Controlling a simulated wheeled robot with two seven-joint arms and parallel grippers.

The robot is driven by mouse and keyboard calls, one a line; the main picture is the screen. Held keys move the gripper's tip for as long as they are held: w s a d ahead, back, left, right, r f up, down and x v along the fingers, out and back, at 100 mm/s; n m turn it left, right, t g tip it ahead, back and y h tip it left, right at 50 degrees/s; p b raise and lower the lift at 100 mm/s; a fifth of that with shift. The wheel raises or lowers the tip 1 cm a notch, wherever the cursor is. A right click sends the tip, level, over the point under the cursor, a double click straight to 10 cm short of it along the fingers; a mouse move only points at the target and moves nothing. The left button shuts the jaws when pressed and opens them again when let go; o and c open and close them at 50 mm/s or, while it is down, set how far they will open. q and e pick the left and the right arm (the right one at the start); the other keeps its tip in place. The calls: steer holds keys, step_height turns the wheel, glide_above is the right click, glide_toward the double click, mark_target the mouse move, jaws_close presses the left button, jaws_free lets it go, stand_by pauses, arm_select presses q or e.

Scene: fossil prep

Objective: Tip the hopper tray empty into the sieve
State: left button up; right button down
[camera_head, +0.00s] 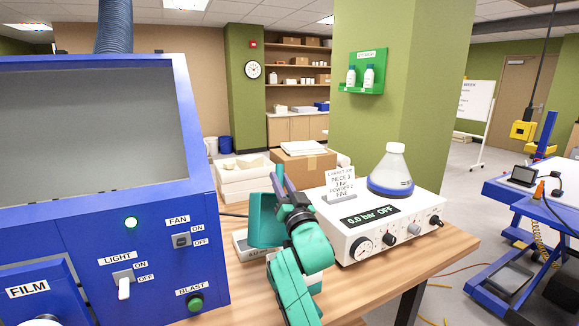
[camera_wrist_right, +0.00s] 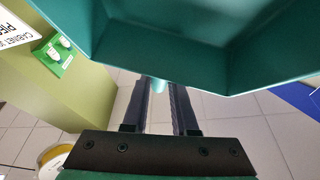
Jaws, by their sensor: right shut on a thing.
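The teal hopper tray (camera_head: 263,228) is in front of the blue cabinet's right side, partly hidden by my right arm. My right gripper (camera_head: 279,182) is at the tray's right side and shut on it. In the right wrist view the tray (camera_wrist_right: 185,45) fills the top, with bare inner walls and floor showing and no contents visible in that part. My right gripper's fingers (camera_wrist_right: 160,92) there meet a small teal stub under the tray's edge. I cannot make out a sieve in either view. My left gripper is not in view.
A white control unit (camera_head: 375,246) reading "0.0 bar OFF" stands right of my arm, with a flask (camera_head: 391,172) and a sign (camera_head: 340,184) on top. The blue cabinet (camera_head: 150,270) blocks the left. White trays (camera_head: 243,180) stand behind.

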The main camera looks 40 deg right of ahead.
steer(key=w+f+n+g+y+p, duration=0.3)
steer(key=w+f+g+p, duration=0.6)
steer(key=p, duration=0.7)
steer(key=w+n+g, duration=0.1)
steer(key=g, duration=0.2)
steer(key=shift+w+f+n+y, duration=0.15)
steer(key=shift+w+n+y, duration=0.15)
steer(key=shift+n+y, duration=0.1)
steer(key=shift+s, duration=0.1)
